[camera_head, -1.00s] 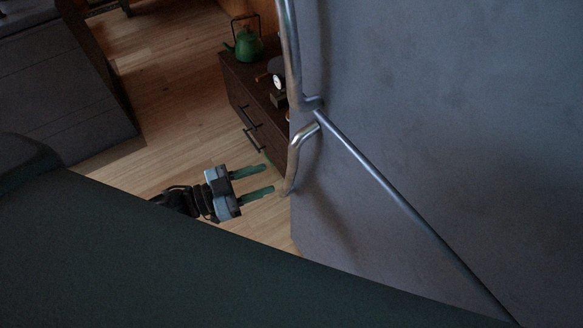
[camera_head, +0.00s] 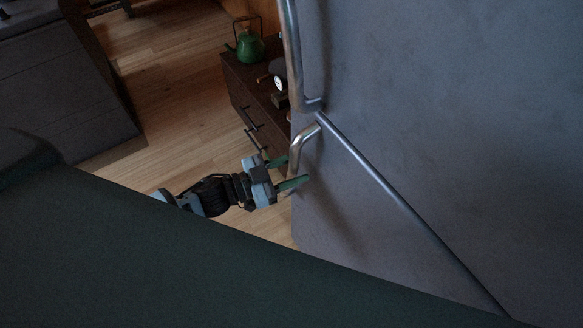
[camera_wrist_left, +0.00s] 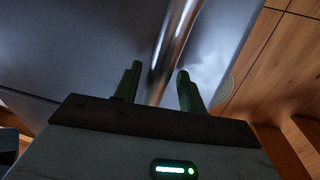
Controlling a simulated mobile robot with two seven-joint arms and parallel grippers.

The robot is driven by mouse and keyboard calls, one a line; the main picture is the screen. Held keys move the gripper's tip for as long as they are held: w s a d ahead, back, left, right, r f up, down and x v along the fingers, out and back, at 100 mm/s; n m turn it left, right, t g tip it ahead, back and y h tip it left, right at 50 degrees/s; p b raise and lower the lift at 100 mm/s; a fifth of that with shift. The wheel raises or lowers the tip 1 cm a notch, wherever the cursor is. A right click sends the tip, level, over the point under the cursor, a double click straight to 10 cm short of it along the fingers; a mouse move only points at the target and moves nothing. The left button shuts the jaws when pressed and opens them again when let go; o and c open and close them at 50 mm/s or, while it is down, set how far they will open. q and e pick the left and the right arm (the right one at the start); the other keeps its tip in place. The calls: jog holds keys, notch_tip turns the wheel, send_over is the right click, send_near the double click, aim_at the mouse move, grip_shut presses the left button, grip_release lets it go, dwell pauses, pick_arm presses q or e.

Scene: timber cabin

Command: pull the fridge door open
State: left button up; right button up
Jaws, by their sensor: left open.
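The grey fridge (camera_head: 440,120) fills the right of the head view, with a metal strip running diagonally between its upper and lower doors. A long metal handle (camera_head: 291,50) is on the upper door and a shorter curved handle (camera_head: 299,147) on the lower door. My left gripper (camera_head: 291,171) is open at the lower handle, its green fingers on either side of it. In the left wrist view a shiny handle bar (camera_wrist_left: 172,50) runs between the open fingers (camera_wrist_left: 157,88). Contact cannot be told. My right gripper is not seen.
A dark wooden cabinet (camera_head: 240,85) with a green kettle (camera_head: 249,42) and small items stands behind the handles. A grey drawer unit (camera_head: 65,85) is at the upper left. Wooden floor (camera_head: 170,75) lies clear between them.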

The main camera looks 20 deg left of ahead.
pick_arm(q)
jog(key=shift+c, duration=0.3)
grip_shut()
jog(key=shift+s+a, duration=0.1)
